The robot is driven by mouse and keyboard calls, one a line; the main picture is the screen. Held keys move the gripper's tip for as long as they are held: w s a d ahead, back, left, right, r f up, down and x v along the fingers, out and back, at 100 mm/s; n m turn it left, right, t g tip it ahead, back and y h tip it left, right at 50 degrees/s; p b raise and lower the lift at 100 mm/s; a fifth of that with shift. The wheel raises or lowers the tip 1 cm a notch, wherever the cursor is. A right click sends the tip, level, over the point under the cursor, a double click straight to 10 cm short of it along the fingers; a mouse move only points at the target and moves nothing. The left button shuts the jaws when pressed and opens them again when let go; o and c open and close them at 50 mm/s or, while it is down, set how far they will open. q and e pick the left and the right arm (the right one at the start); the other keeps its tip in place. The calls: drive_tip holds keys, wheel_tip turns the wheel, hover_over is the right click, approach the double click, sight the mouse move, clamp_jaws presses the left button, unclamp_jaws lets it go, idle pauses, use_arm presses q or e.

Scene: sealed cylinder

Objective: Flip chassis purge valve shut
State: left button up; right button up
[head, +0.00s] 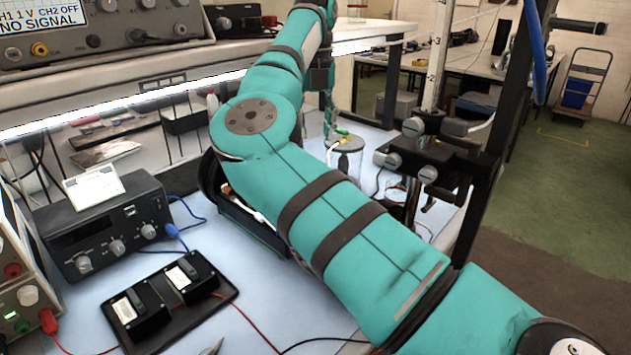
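I cannot make out a part that is clearly the chassis purge valve; it may be hidden behind my arm. A clear glass cylinder (346,160) with a grey lid and a green and yellow fitting on top stands upright on the blue bench mat. My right arm crosses the middle of the head view and bends back toward the bench's far side. My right gripper (330,125) points down beside the cylinder's lid; its fingers are too small and covered to read, and contact cannot be told. My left gripper is not in view.
A black instrument box (105,232) with knobs stands at left, with a black board (170,305) of two modules before it. A clamp stand (425,160) rises right of the cylinder. Red, blue and black leads cross the mat. Shelf instruments (100,35) sit at upper left.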

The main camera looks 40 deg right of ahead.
wheel_tip(320, 180, down, 12)
drive_tip(key=shift+f+p, duration=0.25)
drive_tip(key=shift+p, duration=0.2)
clamp_jaws()
